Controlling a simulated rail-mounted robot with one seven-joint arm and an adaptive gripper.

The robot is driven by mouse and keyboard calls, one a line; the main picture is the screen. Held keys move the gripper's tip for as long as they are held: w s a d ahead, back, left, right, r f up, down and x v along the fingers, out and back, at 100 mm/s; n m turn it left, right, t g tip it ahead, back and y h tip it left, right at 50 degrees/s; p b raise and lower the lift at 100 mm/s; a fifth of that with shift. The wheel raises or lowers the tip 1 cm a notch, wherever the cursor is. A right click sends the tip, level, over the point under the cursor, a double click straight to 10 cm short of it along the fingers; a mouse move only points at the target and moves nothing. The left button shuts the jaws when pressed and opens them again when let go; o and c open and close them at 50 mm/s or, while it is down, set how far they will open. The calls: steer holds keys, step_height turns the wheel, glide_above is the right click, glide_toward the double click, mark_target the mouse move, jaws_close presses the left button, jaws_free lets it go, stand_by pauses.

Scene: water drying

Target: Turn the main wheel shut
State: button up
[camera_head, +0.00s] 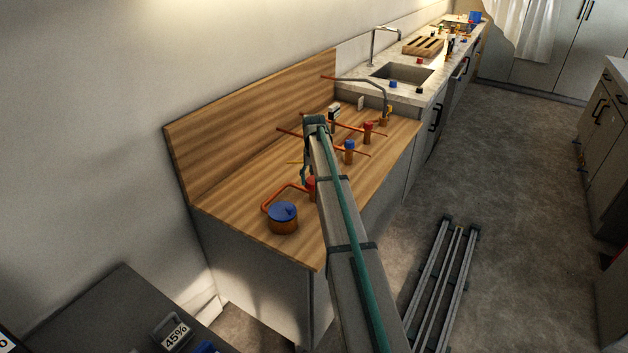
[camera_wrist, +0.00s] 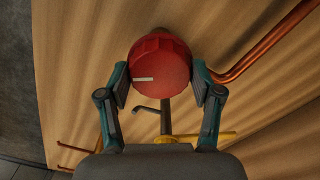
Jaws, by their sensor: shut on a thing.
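A red wheel (camera_wrist: 165,58) with a white line mark sits between the two fingers of my gripper (camera_wrist: 160,82) in the wrist view. The fingers are shut on its sides, and the mark lies nearly level at the wheel's left. In the head view a red wheel (camera_head: 311,188) shows partly behind my arm, at the end of a bent copper pipe (camera_head: 284,190). My gripper (camera_head: 305,173) is mostly hidden there by the arm. I cannot tell how far the wheel is turned.
A large blue-topped copper valve (camera_head: 283,217) stands at the front of the wooden counter (camera_head: 235,205). Further back stand a blue knob (camera_head: 349,146) and a red knob (camera_head: 368,127) on copper pipes. A yellow part (camera_wrist: 220,137) lies below the wheel in the wrist view.

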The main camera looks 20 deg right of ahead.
steer(key=m, duration=0.4)
steer(key=shift+m, duration=0.3)
steer(key=m, duration=0.3)
steer(key=shift+m, duration=0.4)
steer(key=m, duration=0.4)
steer(key=shift+b, duration=0.3)
steer(key=m, duration=0.8)
steer(key=shift+m, duration=0.3)
steer(key=m, duration=0.3)
steer(key=shift+m, duration=0.4)
steer(key=m, duration=0.4)
steer(key=shift+m, duration=2)
